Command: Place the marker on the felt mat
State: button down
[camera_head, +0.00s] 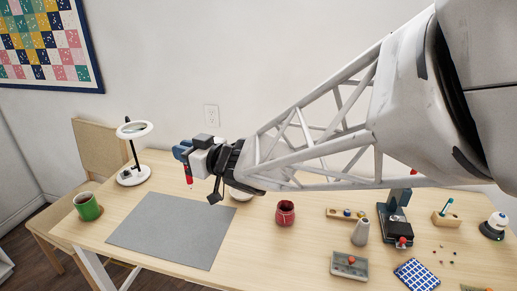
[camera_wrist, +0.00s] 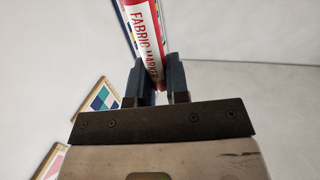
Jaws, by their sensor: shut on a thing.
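The marker (camera_wrist: 143,32) is red and white with the words "FABRIC MARKER" on it. My gripper (camera_wrist: 160,82) is shut on it in the wrist view. In the head view the red marker (camera_head: 188,171) hangs from my gripper (camera_head: 184,155), roughly upright, above the far part of the felt mat. The felt mat (camera_head: 172,236) is a flat grey sheet on the left part of the table. Its visible surface is bare. The marker looks apart from the mat, though its exact height is hard to tell.
A magnifier lamp (camera_head: 132,175) stands behind the mat's left side, and a green mug (camera_head: 87,206) is left of it. A red jar (camera_head: 285,213) is right of the mat. A grey tray (camera_head: 349,265) and a blue checked cloth (camera_head: 416,275) lie farther right on the table (camera_head: 262,262).

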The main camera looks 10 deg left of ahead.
notch_tip(320, 180, down, 27)
jog(key=shift+w+f, duration=0.15)
jog(key=shift+f, duration=0.05)
jog(key=w+a+f, duration=0.1)
jog(key=w+a, duration=1)
jog(key=shift+a+f, duration=0.2)
jog(key=shift+f, duration=0.05)
dwell(0.3)
jog(key=shift+w, duration=0.1)
jog(key=shift+f, duration=1.8)
jog(key=shift+f, duration=0.1)
jog(key=c, duration=1.1)
grip_release()
